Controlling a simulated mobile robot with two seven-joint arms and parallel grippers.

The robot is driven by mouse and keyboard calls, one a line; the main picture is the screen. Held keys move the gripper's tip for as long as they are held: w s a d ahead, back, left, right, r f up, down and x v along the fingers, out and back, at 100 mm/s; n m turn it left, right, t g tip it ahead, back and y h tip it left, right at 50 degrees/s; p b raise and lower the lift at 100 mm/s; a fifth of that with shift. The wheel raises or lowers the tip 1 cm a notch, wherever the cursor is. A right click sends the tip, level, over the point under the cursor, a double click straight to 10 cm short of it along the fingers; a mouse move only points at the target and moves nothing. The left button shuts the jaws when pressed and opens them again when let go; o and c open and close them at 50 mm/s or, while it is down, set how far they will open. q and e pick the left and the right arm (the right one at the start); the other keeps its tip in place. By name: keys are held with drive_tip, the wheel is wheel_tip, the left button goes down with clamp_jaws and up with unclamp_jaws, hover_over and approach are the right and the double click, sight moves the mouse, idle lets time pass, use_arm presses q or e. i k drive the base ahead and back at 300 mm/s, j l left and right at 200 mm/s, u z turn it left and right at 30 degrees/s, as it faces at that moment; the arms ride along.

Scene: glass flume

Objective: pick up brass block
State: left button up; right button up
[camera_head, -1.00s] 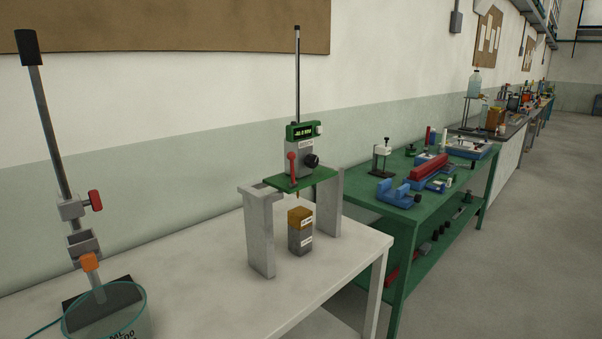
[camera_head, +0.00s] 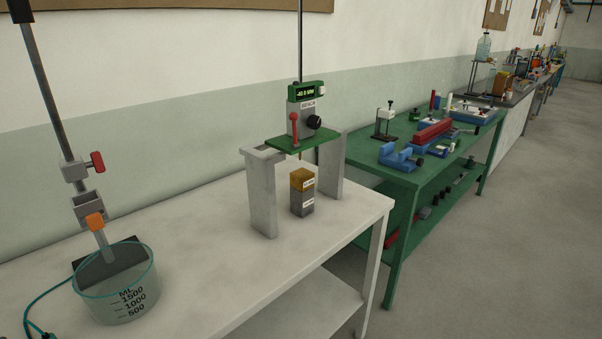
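The brass block (camera_head: 302,180) is a small gold-brown cube with a white label. It sits on top of a grey block (camera_head: 302,203), also labelled, on the white bench. The two stand between the grey legs of a stand (camera_head: 261,195), below a green plate (camera_head: 303,141) that carries a gauge with a green display (camera_head: 306,91). A thin rod comes down from the plate close above the brass block; I cannot tell whether it touches. Neither of my grippers is in view.
A glass beaker (camera_head: 117,288) and a clamp stand (camera_head: 74,171) are at the left of the white bench (camera_head: 215,262). A green table (camera_head: 400,173) with blue and red tools stands to the right. The bench front and the floor at right are clear.

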sight(302, 179)
drive_tip(key=i+l, duration=0.35)
drive_tip(key=l, duration=0.25)
drive_tip(key=i+l+u, duration=0.15)
drive_tip(key=l+u, duration=0.15)
drive_tip(key=i+l+u, duration=0.1)
drive_tip(key=l+u, duration=0.15)
drive_tip(key=l, duration=0.05)
